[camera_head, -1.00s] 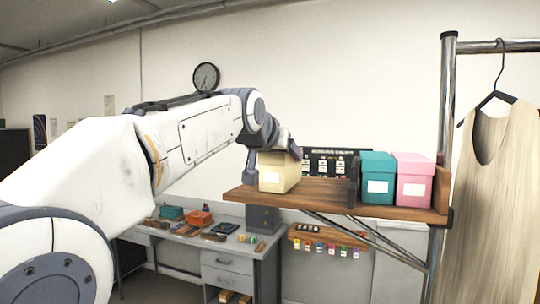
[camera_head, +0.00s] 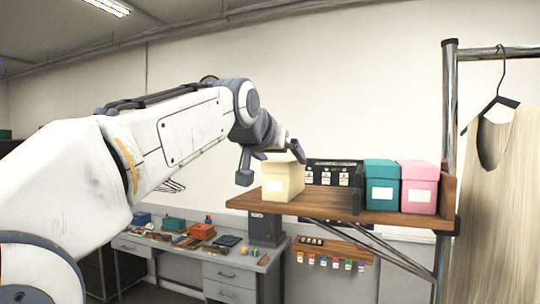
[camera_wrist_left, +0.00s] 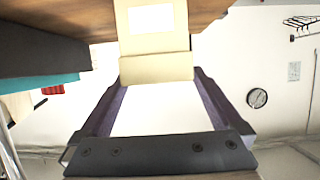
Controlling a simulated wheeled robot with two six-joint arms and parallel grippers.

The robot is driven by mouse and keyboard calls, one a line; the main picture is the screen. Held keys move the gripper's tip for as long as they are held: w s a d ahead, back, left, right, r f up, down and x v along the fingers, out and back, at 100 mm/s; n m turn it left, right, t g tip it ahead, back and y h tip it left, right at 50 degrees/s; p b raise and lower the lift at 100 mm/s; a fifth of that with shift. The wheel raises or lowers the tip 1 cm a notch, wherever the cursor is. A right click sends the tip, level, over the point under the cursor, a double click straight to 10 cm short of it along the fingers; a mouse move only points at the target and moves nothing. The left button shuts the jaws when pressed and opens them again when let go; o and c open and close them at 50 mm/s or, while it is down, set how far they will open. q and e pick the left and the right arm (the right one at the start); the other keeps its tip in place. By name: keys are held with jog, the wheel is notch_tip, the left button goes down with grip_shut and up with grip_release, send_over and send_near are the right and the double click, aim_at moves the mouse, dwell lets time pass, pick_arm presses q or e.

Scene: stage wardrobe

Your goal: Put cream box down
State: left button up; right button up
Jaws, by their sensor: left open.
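The cream box (camera_head: 281,183), with a lid and a white label, stands upright on the left end of the wooden shelf (camera_head: 330,205). It also shows at the top of the left wrist view (camera_wrist_left: 153,40), just beyond the fingertips. My left gripper (camera_head: 268,160) is open at the box's upper part, with one finger to its left and the other behind its top. In the left wrist view the two dark fingers (camera_wrist_left: 158,82) are spread wide and the space between them is empty. My right gripper is not in view.
A dark divider (camera_head: 357,187) separates the cream box's section from a teal box (camera_head: 381,187) and a pink box (camera_head: 418,187). A metal rail post (camera_head: 449,130) and a hanging garment (camera_head: 503,200) stand right. A cluttered desk (camera_head: 205,255) lies below left.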

pick_arm(q)
jog(key=b+v, duration=0.2)
jog(key=v, duration=0.6)
jog(key=shift+s, duration=0.25)
jog(key=shift+a, duration=0.15)
